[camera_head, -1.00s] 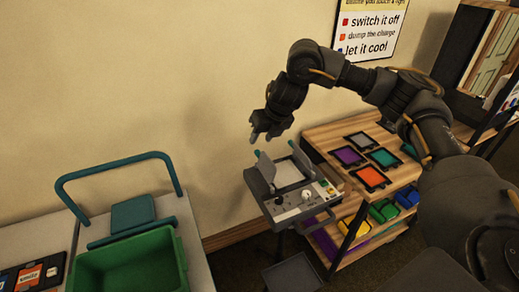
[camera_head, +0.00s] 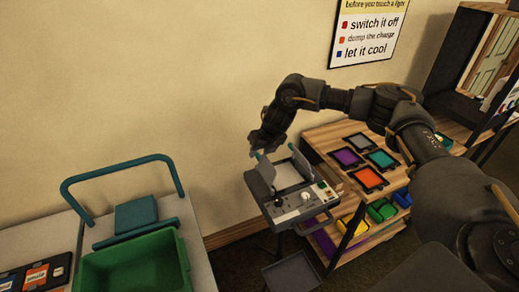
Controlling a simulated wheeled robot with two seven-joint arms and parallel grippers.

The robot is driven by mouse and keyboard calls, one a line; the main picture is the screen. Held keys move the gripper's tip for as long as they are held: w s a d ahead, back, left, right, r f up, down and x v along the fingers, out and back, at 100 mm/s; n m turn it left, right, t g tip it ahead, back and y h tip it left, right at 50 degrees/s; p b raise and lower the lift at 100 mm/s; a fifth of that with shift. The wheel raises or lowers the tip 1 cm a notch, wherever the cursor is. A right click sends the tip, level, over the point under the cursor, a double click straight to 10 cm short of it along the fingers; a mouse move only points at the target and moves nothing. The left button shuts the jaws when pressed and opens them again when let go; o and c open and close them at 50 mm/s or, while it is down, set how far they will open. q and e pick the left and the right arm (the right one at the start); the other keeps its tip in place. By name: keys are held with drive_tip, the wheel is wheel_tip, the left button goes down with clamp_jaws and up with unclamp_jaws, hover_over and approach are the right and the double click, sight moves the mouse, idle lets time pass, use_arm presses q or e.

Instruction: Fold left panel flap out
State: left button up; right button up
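A grey panel unit (camera_head: 289,205) with a pale square face stands on a stand in the middle of the view, knobs on its front edge. Its left flap (camera_head: 266,171) is a grey plate standing up along the left side of the face, with a teal tab at its top. The right flap (camera_head: 300,160) also stands up, with its own teal tab. My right gripper (camera_head: 260,149) points down at the top of the left flap, at or very near its tab. Its fingertips are small and dark here, so their gap and any contact are unclear. My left gripper is out of view.
A wooden shelf (camera_head: 330,131) with coloured framed panels and bins stands close to the right. A green bin (camera_head: 135,268) and teal-railed table (camera_head: 205,262) are at the left. A dark tray (camera_head: 291,273) is below the unit. The wall is behind.

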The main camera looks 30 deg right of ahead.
drive_tip(key=shift+w+f, duration=0.15)
drive_tip(key=shift+f, duration=0.35)
clamp_jaws()
drive_tip(key=shift+a, duration=0.1)
idle(0.5)
